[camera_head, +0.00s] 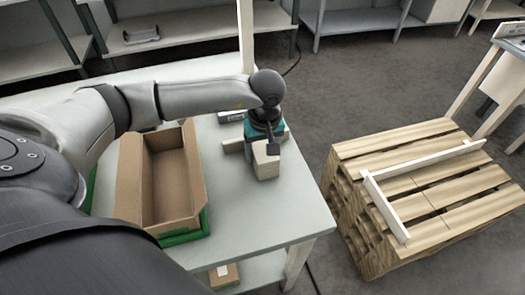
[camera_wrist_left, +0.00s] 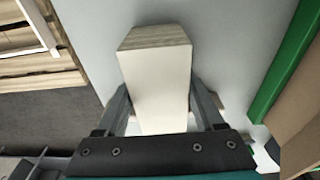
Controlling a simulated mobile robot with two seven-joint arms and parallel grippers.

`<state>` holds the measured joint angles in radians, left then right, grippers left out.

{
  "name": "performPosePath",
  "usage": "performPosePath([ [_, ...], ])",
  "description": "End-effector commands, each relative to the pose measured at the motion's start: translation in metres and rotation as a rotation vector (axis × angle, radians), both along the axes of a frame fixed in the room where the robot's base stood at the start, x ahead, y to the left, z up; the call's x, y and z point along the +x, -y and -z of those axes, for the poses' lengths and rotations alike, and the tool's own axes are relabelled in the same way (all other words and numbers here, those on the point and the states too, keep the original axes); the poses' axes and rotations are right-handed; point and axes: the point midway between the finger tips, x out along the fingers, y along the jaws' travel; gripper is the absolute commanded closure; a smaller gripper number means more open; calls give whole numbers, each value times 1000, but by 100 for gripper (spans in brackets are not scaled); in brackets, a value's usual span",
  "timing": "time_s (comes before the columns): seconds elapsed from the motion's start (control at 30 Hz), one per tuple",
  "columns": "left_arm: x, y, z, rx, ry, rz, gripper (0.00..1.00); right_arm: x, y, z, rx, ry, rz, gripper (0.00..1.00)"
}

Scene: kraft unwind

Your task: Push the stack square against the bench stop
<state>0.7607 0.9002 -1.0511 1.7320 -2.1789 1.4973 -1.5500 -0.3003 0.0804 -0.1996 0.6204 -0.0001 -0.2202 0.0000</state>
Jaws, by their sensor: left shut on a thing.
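The stack (camera_head: 265,163) is a pale block with layered edges, standing on the light grey bench top. It also shows in the left wrist view (camera_wrist_left: 158,75), with a white top face and striped edge. My left gripper (camera_head: 264,143) is shut on the stack, one finger at each side in the left wrist view (camera_wrist_left: 158,100). A pale wooden bar (camera_head: 233,146), which looks like the bench stop, lies just behind the stack. The gripper hides part of it, and I cannot tell whether the stack touches it. My right gripper is not in view.
An open cardboard box (camera_head: 128,180) in a green tray (camera_head: 186,238) stands left of the stack. A small label-like grey item (camera_head: 232,116) lies behind. A wooden pallet (camera_head: 352,238) with white rails stands right. The bench (camera_head: 275,215) is clear in front.

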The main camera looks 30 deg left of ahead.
Motion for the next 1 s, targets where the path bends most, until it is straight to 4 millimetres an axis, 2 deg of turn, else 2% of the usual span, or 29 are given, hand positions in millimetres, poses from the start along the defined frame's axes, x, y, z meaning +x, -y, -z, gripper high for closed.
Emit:
performPosePath([
  [0.2, 3, -4, -2, 8, 11, -6, 95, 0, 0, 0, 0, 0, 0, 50],
  [0.83, -1, 0, 1, 6, 6, -5, 95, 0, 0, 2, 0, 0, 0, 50],
  [0.87, -1, 0, 1, 5, 5, -5, 27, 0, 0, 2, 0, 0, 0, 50],
  [1.0, -1, 1, 1, 4, 4, -3, 11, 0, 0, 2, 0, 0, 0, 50],
])
